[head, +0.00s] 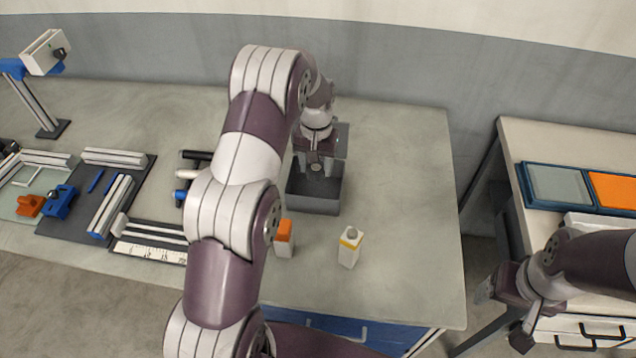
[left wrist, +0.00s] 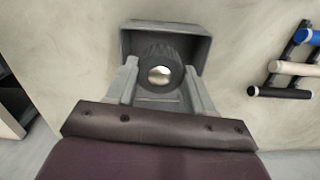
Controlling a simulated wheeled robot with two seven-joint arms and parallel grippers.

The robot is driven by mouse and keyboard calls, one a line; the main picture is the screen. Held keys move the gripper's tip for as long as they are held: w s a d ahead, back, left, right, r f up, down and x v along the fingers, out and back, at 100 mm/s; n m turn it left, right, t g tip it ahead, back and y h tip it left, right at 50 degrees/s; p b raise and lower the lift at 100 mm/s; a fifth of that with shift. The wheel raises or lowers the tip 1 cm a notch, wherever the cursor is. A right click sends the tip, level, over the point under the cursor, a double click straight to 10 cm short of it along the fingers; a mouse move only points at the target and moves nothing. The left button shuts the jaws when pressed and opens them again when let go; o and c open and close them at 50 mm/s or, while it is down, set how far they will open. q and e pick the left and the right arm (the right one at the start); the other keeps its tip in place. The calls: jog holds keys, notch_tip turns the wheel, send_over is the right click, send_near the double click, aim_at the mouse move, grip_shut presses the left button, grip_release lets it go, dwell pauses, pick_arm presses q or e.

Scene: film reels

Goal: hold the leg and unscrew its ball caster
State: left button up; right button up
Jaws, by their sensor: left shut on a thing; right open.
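My left gripper (head: 316,168) reaches over the dark grey open bin (head: 312,203) on the table. In the left wrist view its fingers (left wrist: 160,92) are shut on a dark round ball caster (left wrist: 146,58) with a shiny metal ball facing the camera. The grey bin (left wrist: 203,47) lies behind the caster. Whether the caster touches the bin is unclear, and no leg can be made out at it. My right gripper (head: 503,316) is open and empty, off the table's right side by the white drawers.
Two small white blocks stand in front of the bin, one orange-topped (head: 284,238), one yellow-banded (head: 349,247). A rack with coloured rods (head: 187,173) and a dark tray (head: 72,222) are left. A side table (head: 560,140) is right. The table's right part is clear.

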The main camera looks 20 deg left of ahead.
aim_at(314, 168)
pick_arm(q)
jog(key=shift+w+a+r+n+t+b, duration=0.1)
jog(key=shift+a+r+n+t+b, duration=0.2)
jog(key=shift+a+r+b, duration=0.3)
jog(key=f, duration=0.2)
jog(key=w+f+b, duration=0.1)
jog(key=f, duration=0.1)
jog(key=shift+f, duration=0.35)
jog(key=f+p, duration=0.3)
jog(key=f, duration=0.6)
jog(key=shift+s+f, duration=0.15)
jog(key=shift+s, duration=0.05)
jog(key=shift+f, duration=0.35)
pick_arm(e)
jog(key=shift+s+a+r, duration=0.1)
jog(key=shift+s+r, duration=0.2)
jog(key=shift+r, duration=0.35)
pick_arm(q)
jog(key=shift+f+b, duration=0.25)
jog(key=shift+b, duration=0.1)
jog(key=o, duration=1.2)
jog(key=shift+c, duration=0.2)
pick_arm(e)
jog(key=shift+f, duration=0.15)
